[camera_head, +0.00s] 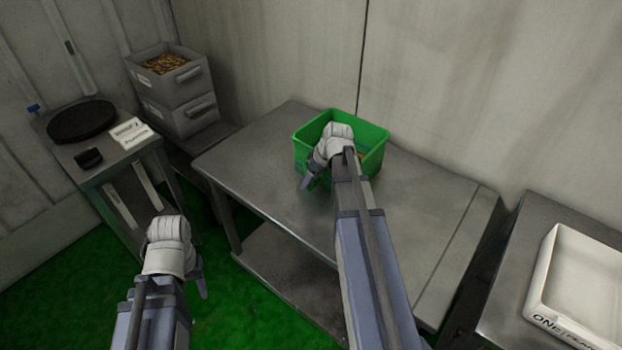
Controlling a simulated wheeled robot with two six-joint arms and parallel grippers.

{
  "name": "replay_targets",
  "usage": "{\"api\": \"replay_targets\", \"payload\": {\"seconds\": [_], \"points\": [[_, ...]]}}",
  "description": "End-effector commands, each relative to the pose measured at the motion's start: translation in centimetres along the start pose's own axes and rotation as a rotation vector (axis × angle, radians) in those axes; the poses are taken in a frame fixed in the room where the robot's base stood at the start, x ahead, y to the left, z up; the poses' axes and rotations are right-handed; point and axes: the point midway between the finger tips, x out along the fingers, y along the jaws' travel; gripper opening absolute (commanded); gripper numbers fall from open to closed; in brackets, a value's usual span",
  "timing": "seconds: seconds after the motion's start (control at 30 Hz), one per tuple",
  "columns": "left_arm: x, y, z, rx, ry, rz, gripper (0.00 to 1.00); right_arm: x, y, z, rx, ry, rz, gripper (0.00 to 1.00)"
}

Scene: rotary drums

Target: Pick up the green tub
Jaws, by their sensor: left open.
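The green tub (372,138) is an open rectangular bin standing upright on the steel table (270,165), toward its back. My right arm reaches across the table, and its wrist covers the tub's near side. My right gripper (309,182) points down at the tub's near left corner; whether it touches the tub and how its fingers stand cannot be made out. Something small and yellowish shows low in the tub. My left gripper (201,284) is open and empty, pointing down over the green floor left of the table, well away from the tub.
Two stacked grey crates (176,88), the top one holding brown pieces, stand at the back left. A side bench (110,165) carries a black disc (82,120) and a white label card (130,133). A white tray (545,265) sits on the right-hand table. The steel table's left part is clear.

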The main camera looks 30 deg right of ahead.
Motion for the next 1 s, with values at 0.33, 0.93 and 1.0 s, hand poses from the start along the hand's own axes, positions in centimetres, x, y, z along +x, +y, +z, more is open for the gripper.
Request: {"api": "replay_targets", "payload": {"seconds": [0.33, 0.93, 1.0], "points": [[-1.4, -0.1, 0.1, 0.000, 0.000, 0.000, 0.50, -1.5, 0.0, -0.2, 0.001, 0.000, 0.000, 0.57], [-9.7, -0.9, 0.6, 0.000, 0.000, 0.000, 0.50, -10.5, -0.1, -0.3, 0.000, -0.001, 0.000, 0.57], [-10.5, -1.0, 0.6, 0.000, 0.000, 0.000, 0.50, -11.3, -0.1, -0.2, 0.000, -0.001, 0.000, 0.57]]}}
